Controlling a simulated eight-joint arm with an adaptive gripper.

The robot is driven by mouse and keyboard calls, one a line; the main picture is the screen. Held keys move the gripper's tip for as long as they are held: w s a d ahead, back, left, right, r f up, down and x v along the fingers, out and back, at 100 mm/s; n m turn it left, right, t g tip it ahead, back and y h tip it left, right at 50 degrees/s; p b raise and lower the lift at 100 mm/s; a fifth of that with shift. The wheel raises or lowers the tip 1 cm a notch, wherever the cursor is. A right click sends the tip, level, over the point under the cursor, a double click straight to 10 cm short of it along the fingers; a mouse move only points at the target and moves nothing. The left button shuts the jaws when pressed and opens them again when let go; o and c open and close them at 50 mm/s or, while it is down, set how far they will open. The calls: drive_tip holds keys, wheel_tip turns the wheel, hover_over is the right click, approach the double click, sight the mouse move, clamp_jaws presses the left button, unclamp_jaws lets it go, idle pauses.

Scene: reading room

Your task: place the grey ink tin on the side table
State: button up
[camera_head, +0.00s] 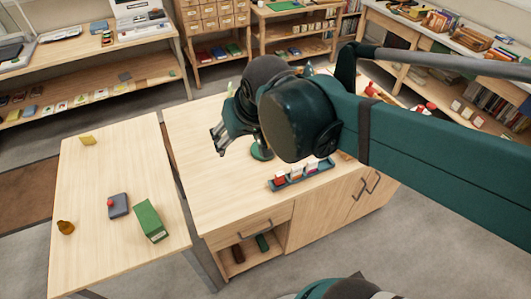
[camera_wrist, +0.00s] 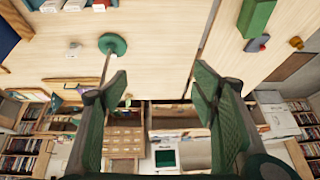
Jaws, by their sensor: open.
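A flat blue-grey tin (camera_head: 118,206), which looks like the grey ink tin, lies on the light wooden side table (camera_head: 85,235) at the left. A small red thing shows at its left edge. In the wrist view the tin (camera_wrist: 256,44) is small, near the upper right, beyond the gap between the two tabletops. My gripper (camera_head: 218,142) is above the left part of the wooden cabinet top, to the right of the tin and well apart from it. Its fingers (camera_wrist: 163,82) are spread with nothing between them.
A green box (camera_head: 150,221), a brown knob-shaped thing (camera_head: 66,227) and a yellow block (camera_head: 88,140) share the side table. A green round base with a thin rod (camera_wrist: 113,43) stands on the cabinet, near a blue tray (camera_head: 302,175) of small boxes. A narrow gap separates table and cabinet.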

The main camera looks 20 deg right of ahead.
drive_tip(key=s+d+f+t, duration=0.1)
drive_tip(key=s+d+f, duration=0.1)
drive_tip(key=s+d, duration=0.3)
drive_tip(key=shift+s+h, duration=0.3)
drive_tip(key=shift+s, duration=0.4)
